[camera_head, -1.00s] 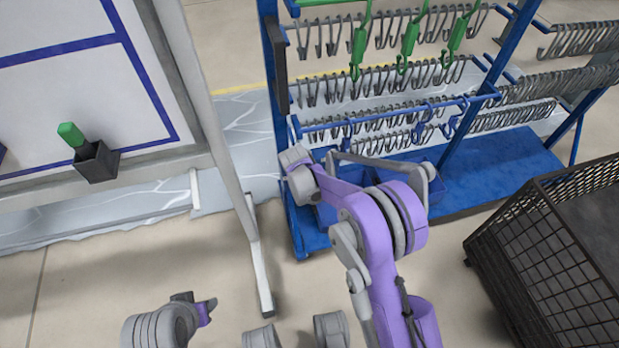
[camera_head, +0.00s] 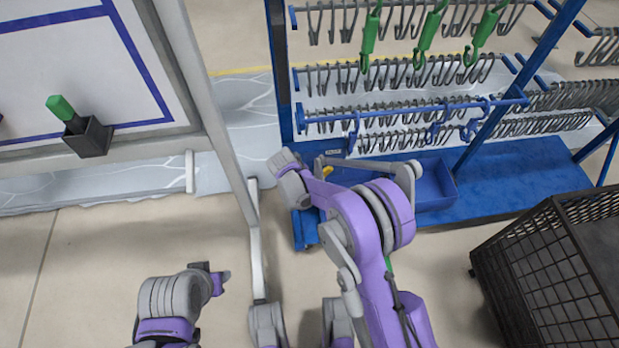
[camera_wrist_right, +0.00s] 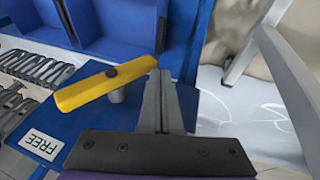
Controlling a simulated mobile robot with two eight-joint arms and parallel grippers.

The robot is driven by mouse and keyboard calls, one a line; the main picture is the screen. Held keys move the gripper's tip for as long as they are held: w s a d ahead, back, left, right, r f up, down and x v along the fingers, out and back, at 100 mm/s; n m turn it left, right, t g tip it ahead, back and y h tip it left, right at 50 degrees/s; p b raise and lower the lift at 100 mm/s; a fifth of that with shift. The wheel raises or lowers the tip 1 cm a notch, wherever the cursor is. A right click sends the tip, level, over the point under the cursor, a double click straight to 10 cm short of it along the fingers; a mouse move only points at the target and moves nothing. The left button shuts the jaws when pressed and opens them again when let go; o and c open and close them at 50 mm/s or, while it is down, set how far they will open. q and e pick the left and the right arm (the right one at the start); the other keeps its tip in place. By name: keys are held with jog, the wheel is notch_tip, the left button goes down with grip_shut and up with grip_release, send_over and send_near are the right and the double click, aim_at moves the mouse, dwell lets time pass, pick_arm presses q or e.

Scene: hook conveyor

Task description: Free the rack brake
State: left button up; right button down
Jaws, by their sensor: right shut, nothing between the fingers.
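In the right wrist view the yellow brake lever (camera_wrist_right: 88,91) turns on a dark pivot bolt above a blue plate. Its right end is at the tip of my right gripper (camera_wrist_right: 160,74); I cannot tell whether they touch. The gripper is shut and empty. A white label reading FREE (camera_wrist_right: 40,144) is on the blue plate, below the lever's left end. In the head view a bit of the yellow lever (camera_head: 325,172) shows beside my right arm at the blue rack (camera_head: 465,145); the right fingers are hidden there.
Grey hooks (camera_head: 430,75) and green hooks (camera_head: 425,32) hang on the rack above blue bins (camera_head: 436,187). A white board (camera_head: 70,60) on a grey frame stands left of the rack. A black mesh cart (camera_head: 545,270) stands at the right. Floor is clear between rack and cart.

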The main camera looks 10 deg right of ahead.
pick_arm(q)
jog(key=shift+f+b, duration=0.35)
jog(key=shift+b, duration=0.05)
pick_arm(e)
jog(key=shift+d+f+h, duration=0.25)
jog(key=shift+f, duration=0.45)
jog(key=shift+d+f+h, duration=0.25)
jog(key=shift+f, duration=0.4)
jog(key=shift+d, duration=0.1)
dwell(0.6)
